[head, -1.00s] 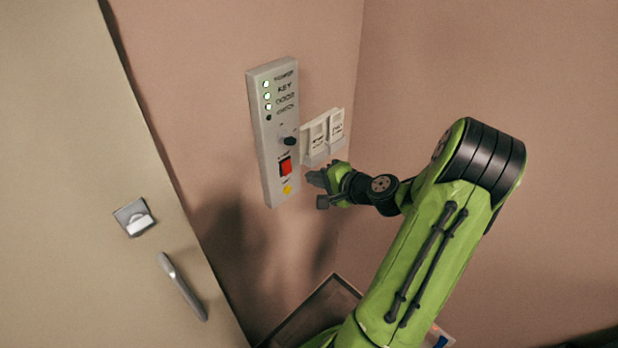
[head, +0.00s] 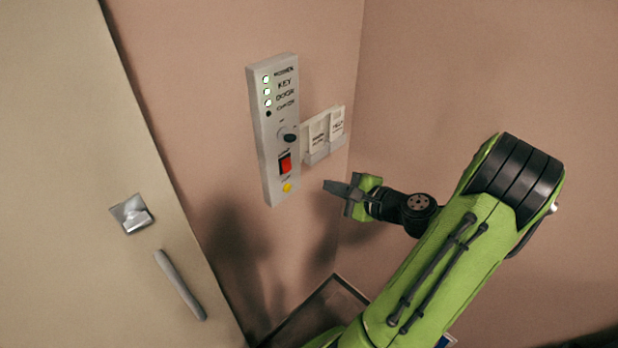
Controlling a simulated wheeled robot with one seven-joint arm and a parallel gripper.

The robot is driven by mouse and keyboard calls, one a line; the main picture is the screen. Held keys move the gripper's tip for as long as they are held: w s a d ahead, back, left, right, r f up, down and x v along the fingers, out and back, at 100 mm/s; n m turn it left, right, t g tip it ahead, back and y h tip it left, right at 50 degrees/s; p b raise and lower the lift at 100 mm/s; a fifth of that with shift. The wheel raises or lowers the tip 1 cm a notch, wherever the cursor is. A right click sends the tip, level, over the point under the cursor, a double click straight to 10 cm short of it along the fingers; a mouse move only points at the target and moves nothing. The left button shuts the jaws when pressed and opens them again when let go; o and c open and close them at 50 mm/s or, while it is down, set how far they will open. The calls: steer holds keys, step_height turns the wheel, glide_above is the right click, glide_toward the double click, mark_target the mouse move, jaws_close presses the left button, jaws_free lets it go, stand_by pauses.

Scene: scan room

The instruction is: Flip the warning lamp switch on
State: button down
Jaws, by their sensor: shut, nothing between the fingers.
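A grey control panel (head: 261,140) is fixed to the pink wall, left of my gripper. It carries a red rocker switch (head: 286,164) in a dark frame. I cannot read the label by the rocker or tell for sure which way it is tipped. Three indicator lights (head: 267,91) at the top are lit pale green to white; the fourth light (head: 268,114) below them is dark. My gripper (head: 326,185) is shut and empty. Its dark fingertips point left toward the panel, to the right of and a little lower than the rocker, apart from it.
A dark knob (head: 290,138) sits above the rocker and a yellow button (head: 288,187) below it. A white two-part fixture (head: 323,151) is on the wall right of the panel. A beige door (head: 90,180) with a handle (head: 180,285) is at left. A dark-rimmed box (head: 335,280) is below.

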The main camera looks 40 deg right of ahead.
mark_target(288, 170)
steer(key=f+m, duration=0.1)
steer(key=m, duration=0.3)
steer(key=f+m+t+b, duration=0.1)
steer(key=m, duration=0.2)
steer(key=f+m+t, duration=0.1)
steer(key=m, duration=0.3)
steer(key=shift+s+d+m, duration=0.15)
steer(key=shift+s+m, duration=0.15)
steer(key=shift+s, duration=0.1)
steer(key=w, duration=0.4)
steer(key=w+f, duration=0.1)
steer(key=w, duration=0.4)
steer(key=w+p, duration=0.1)
steer(key=w, duration=0.4)
steer(key=shift+a+f, duration=0.25)
steer(key=shift+f, duration=0.15)
